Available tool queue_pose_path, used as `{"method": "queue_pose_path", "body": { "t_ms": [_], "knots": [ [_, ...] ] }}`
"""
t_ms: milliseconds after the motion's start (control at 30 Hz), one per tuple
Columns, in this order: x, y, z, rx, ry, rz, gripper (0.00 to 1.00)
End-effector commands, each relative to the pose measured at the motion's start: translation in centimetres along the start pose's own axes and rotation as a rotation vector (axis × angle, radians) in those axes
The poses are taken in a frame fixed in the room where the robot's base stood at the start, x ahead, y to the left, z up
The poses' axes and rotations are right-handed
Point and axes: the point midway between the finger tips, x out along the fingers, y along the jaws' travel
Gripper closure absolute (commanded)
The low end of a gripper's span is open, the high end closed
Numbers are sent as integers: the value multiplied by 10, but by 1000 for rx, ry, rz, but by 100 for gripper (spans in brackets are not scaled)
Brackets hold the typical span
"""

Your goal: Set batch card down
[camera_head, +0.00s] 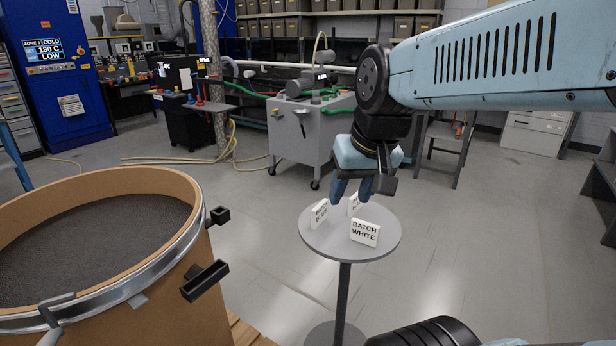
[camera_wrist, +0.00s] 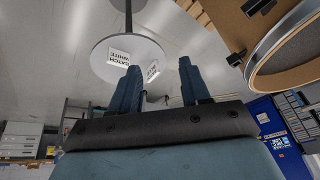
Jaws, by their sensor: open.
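A white card reading "BATCH WHITE" (camera_head: 365,232) stands on the small round grey table (camera_head: 376,255), towards its right front; it shows upside down in the wrist view (camera_wrist: 118,57). A second white card, with "BLUE" legible (camera_head: 319,213), stands at the table's left edge. A third white card (camera_head: 353,204) stands at the back, partly hidden by my gripper. One of these two also shows in the wrist view (camera_wrist: 152,70); I cannot tell which. My gripper (camera_head: 352,191) is open above the back of the table, its blue fingers pointing down. The wrist view shows nothing held between the fingers (camera_wrist: 160,80).
A large open drum of dark pellets (camera_head: 190,240) stands at the left, with two black brackets (camera_head: 205,280) on its side. A grey wheeled machine (camera_head: 305,130) stands behind the table. The floor right of the table is clear.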

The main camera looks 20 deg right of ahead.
Motion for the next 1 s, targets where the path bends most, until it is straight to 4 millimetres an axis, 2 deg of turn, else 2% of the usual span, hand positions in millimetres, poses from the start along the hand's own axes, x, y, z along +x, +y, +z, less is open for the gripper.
{"method": "queue_pose_path", "body": {
  "t_ms": [67,100,233,1000],
  "knots": [
    [-9,-2,2,-49,54,18,54],
    [-13,5,2,-66,73,26,54],
    [-19,8,2,-98,111,41,54],
    [-19,7,2,-103,115,43,54]
  ]
}}
